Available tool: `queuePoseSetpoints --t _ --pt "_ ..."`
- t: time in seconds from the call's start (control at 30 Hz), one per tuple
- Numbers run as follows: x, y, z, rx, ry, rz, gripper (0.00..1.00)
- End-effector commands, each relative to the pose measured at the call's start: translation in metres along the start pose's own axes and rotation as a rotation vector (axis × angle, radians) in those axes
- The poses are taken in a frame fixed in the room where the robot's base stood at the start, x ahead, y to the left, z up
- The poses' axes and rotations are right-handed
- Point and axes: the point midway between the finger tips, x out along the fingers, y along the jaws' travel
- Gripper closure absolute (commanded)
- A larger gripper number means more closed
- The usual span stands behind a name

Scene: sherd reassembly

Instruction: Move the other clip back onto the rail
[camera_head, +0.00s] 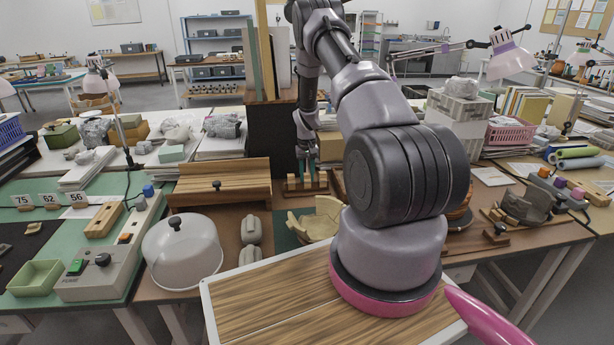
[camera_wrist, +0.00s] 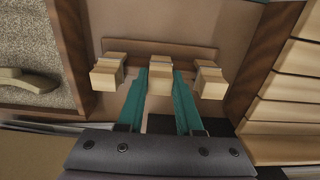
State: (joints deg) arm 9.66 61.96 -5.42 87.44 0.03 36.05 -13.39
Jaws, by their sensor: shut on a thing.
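A wooden rail (camera_wrist: 185,48) lies across the wrist view, with three pale wooden clips in a row along it. My gripper (camera_wrist: 160,76) has its teal fingers on both sides of the middle clip (camera_wrist: 160,90) and is shut on it. The left clip (camera_wrist: 106,75) and the right clip (camera_wrist: 210,83) stand apart from the fingers. I cannot tell whether the held clip touches the rail. In the head view my gripper (camera_head: 306,166) points down over the small wooden rack, and its fingertips are partly hidden among the clips.
A slatted wooden box (camera_head: 222,183) stands left of the rack. A tan curved sherd (camera_head: 318,222) lies in front of it. A white dome cover (camera_head: 182,252) and grey rounded pieces (camera_head: 251,230) are at the front left. A tall dark panel (camera_head: 272,140) stands behind.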

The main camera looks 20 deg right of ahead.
Motion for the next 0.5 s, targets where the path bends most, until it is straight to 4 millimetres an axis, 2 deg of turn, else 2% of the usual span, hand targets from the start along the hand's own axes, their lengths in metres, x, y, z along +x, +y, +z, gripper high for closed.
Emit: queuePoseSetpoints --t 0.27,0.3,0.37,0.4,0.5 --pt "0.0000 0.0000 0.0001 0.000 0.000 0.000 0.88" --pt "0.0000 0.0000 0.0001 0.000 0.000 0.000 0.58" --pt "0.0000 0.0000 0.0001 0.000 0.000 0.000 0.35" --pt "0.0000 0.0000 0.0001 0.000 0.000 0.000 0.30" --pt "0.0000 0.0000 0.0001 0.000 0.000 0.000 0.30"
